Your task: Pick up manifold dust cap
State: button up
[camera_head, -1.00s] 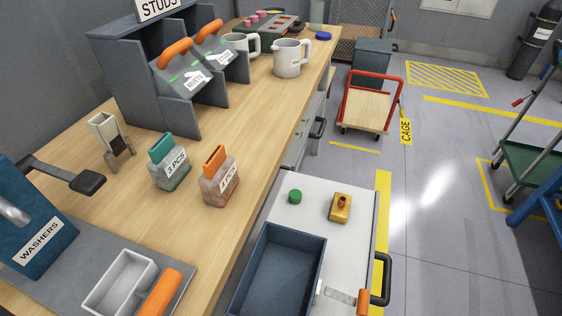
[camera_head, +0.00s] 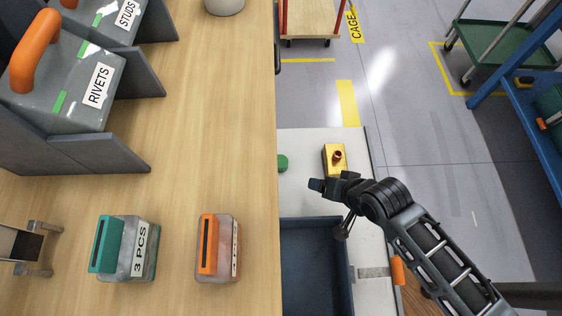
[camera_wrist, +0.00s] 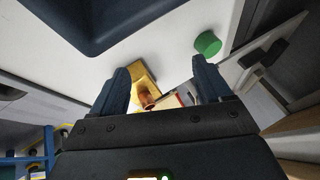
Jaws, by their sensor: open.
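A yellow block (camera_head: 333,168) stands on the white surface, with a small red-brown round cap or fitting (camera_head: 337,156) on top. The wrist view also shows the yellow block (camera_wrist: 143,76) and the red-brown piece (camera_wrist: 147,99). A short green cylinder (camera_head: 282,163), also in the wrist view (camera_wrist: 208,43), stands apart to the block's left in the head view. I cannot tell for certain which is the manifold dust cap. My gripper (camera_wrist: 160,82) is open and empty. The block and its red-brown piece appear between its fingers, without visible contact. In the head view my gripper partly hides the block's near side.
A dark blue bin (camera_head: 313,250) stands on the white surface (camera_head: 305,190) nearest me. The wooden bench (camera_head: 200,130) to the left carries an orange-topped container (camera_head: 218,248), a teal-topped container (camera_head: 125,248) and grey RIVETS bins (camera_head: 85,85).

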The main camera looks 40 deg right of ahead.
aim_at(282, 160)
jog(key=w+f+m+g, duration=0.1)
jog(key=w, duration=0.2)
jog(key=w+f+m+g, duration=0.1)
jog(key=w, duration=0.2)
jog(key=w+f+m+g+y, duration=0.1)
jog(key=w, duration=0.1)
jog(key=shift+w+m, duration=0.4)
jog(key=w+a+r+m+g+y, duration=0.1)
jog(key=w+r+m+g+y, duration=0.2)
jog(key=w, duration=0.4)
jog(key=shift+g+h, duration=0.4)
jog(key=shift+h, duration=0.1)
jog(key=shift+a+b+x, duration=0.15)
jog(key=shift+b+x, duration=0.35)
jog(key=shift+x, duration=1.25)
jog(key=shift+a+b+x, duration=0.15)
jog(key=shift+b+x, duration=0.35)
jog(key=shift+x, duration=1.25)
jog(key=shift+w+r, duration=0.1)
jog(key=shift+c, duration=0.3)
jog(key=c, duration=1)
